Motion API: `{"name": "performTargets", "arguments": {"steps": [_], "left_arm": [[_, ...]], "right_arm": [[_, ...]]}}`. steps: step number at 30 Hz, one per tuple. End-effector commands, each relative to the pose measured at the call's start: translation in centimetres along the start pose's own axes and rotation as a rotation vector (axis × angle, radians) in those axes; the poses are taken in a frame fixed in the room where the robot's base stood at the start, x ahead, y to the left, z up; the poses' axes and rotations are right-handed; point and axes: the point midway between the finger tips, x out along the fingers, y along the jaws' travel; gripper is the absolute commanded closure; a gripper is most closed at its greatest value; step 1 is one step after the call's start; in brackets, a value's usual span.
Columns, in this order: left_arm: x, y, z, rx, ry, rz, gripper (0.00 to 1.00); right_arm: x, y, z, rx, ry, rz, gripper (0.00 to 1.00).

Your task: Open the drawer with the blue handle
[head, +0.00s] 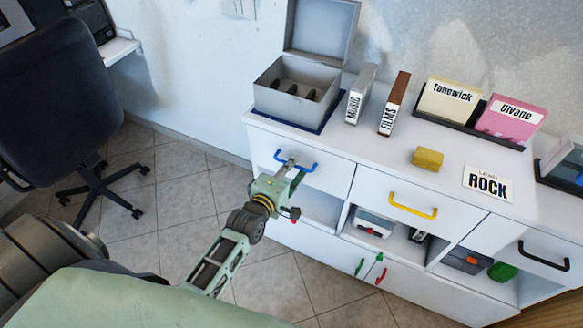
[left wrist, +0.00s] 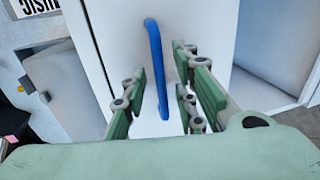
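The blue handle (head: 308,169) is on the front of the left drawer (head: 335,178) in the white cabinet's top row. The drawer front looks flush with the cabinet. My left gripper (head: 290,168) is at the handle and hides part of it. In the left wrist view the blue handle (left wrist: 156,70) lies between the two green fingers of my left gripper (left wrist: 160,75). The fingers stand apart, with gaps visible on both sides of the handle. My right gripper is not in view.
The top row also has a yellow handle (head: 413,206) and a black handle (head: 543,257). A grey open box (head: 280,98), upright cases and a yellow block (head: 427,159) stand on top. An office chair (head: 60,105) is at left. Tiled floor (head: 150,205) lies in front.

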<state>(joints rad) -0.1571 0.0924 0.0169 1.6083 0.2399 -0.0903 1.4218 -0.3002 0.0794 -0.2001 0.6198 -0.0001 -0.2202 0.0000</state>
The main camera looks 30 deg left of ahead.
Motion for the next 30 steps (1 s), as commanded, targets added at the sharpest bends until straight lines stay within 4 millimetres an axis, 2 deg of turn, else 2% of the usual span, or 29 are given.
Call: {"name": "performTargets", "arguments": {"steps": [3, 12, 30], "left_arm": [[-0.02, 0.00, 0.00, 0.001, 0.000, 0.000, 0.73], [-0.04, -0.01, -0.01, 0.001, 0.000, 0.000, 0.99], [-0.20, 0.02, 0.00, 0.001, 0.000, 0.000, 1.00]], "right_arm": [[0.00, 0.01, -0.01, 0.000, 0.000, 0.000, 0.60], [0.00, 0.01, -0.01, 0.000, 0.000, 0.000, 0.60], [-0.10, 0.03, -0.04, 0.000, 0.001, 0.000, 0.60]]}}
